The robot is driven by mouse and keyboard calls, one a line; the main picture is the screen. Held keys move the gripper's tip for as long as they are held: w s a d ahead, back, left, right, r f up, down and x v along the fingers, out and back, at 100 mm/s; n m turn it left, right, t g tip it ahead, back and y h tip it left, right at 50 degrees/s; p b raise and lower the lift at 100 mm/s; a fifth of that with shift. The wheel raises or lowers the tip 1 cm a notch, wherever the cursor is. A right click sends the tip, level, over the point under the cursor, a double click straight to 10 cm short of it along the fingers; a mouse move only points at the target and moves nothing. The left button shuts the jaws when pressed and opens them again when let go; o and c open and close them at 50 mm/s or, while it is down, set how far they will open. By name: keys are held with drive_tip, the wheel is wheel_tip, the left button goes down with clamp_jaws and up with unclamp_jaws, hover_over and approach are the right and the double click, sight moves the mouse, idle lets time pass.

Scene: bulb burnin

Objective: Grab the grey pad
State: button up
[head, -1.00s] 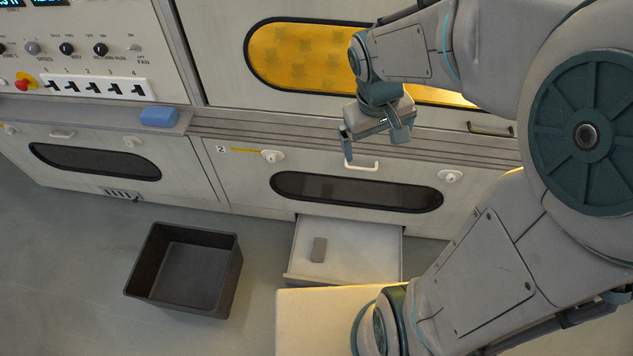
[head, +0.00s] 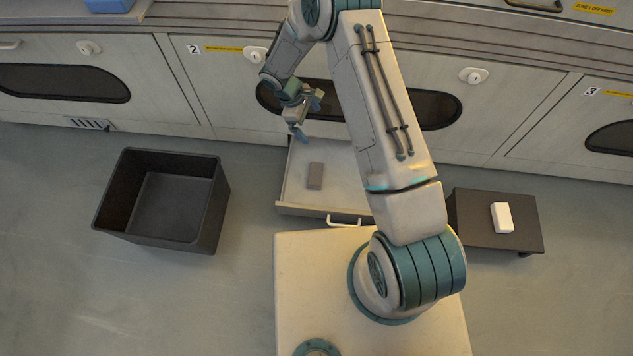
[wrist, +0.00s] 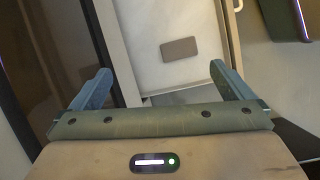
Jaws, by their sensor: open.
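The grey pad (head: 315,176) is a small flat block lying in the open drawer (head: 345,200) under door 2. It also shows in the wrist view (wrist: 179,49), ahead of the fingers and left of the right finger. My gripper (head: 307,118) is above the back left part of the drawer, apart from the pad. In the wrist view my gripper (wrist: 155,85) has its two blue fingers spread wide with nothing between them. My arm hides the right part of the drawer in the head view.
A black open bin (head: 160,205) stands on the floor left of the drawer. A low dark table (head: 515,232) with a white block (head: 502,217) stands to the right. A blue block (head: 108,5) lies on the ledge at the upper left. Floor between bin and drawer is clear.

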drive_tip(key=n+b, duration=0.2)
drive_tip(key=b, duration=0.2)
approach(316, 173)
drive_tip(key=b+x, duration=0.2)
drive_tip(key=x, duration=0.1)
drive_tip(key=shift+s+d+f, duration=0.2)
drive_tip(key=shift+d+f, duration=0.05)
drive_tip(key=shift+f, duration=0.05)
drive_tip(key=shift+b+x, duration=1.75)
drive_tip(key=shift+x, duration=1.45)
drive_tip(key=shift+w+a, duration=0.1)
drive_tip(key=shift+a, duration=0.05)
drive_tip(key=shift+c, duration=0.3)
drive_tip(key=c, duration=0.6)
